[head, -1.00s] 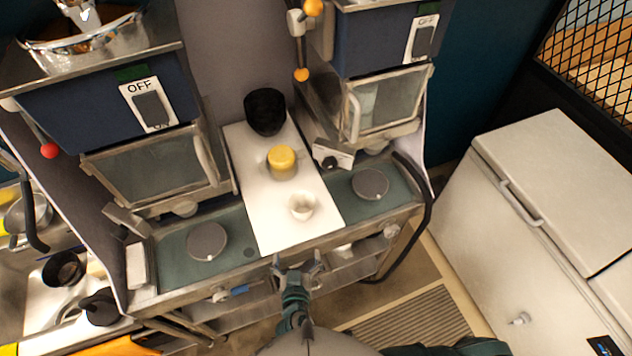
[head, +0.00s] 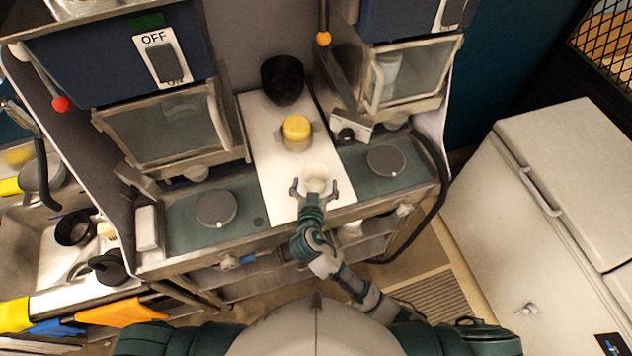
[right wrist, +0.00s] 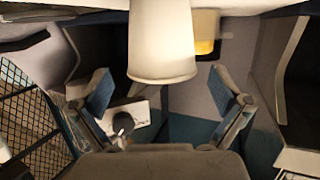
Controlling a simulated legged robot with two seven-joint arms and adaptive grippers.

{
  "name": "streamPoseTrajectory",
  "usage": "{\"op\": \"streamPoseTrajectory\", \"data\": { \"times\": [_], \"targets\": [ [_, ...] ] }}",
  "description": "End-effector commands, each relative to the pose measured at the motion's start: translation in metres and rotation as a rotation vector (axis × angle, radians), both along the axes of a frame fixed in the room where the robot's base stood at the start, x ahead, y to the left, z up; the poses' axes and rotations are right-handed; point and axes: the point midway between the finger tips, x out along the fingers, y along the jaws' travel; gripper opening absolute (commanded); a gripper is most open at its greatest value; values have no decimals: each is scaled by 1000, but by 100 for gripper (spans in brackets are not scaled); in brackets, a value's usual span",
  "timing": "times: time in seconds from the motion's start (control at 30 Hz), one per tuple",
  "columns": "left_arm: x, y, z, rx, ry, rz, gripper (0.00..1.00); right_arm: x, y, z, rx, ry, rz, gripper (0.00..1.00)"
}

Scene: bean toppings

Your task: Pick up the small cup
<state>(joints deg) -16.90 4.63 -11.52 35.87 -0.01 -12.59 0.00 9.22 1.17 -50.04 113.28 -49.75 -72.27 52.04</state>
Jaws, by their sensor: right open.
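The small white cup (head: 317,174) stands upright on the white board (head: 271,185) near the front of the counter. My right gripper (head: 315,189) is open, with its two fingers at the left and right of the cup's near side. In the right wrist view, the cup (right wrist: 161,42) hangs into the picture from the top centre, between and beyond the open fingertips (right wrist: 162,88). I see gaps between it and both fingers there. My left gripper is out of view.
A yellow-lidded jar (head: 297,132) stands behind the cup, with a black cup (head: 283,80) farther back. Round grey discs (head: 216,209) and (head: 386,161) flank the board. Machines with glass-fronted doors stand on both sides. A white chest (head: 500,230) is at the right.

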Motion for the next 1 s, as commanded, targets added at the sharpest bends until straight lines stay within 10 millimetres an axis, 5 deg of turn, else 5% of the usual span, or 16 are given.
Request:
{"op": "streamPoseTrajectory", "data": {
  "times": [0.2,0.47,0.63,1.0],
  "targets": [
    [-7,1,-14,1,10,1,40,31,-2,-11,-2,-1,0,100],
    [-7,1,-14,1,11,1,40,34,-3,-10,0,0,-1,100],
    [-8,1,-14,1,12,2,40,35,-4,-11,0,0,0,68],
    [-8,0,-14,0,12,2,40,35,-3,-11,-2,2,0,66]
  ]
}}
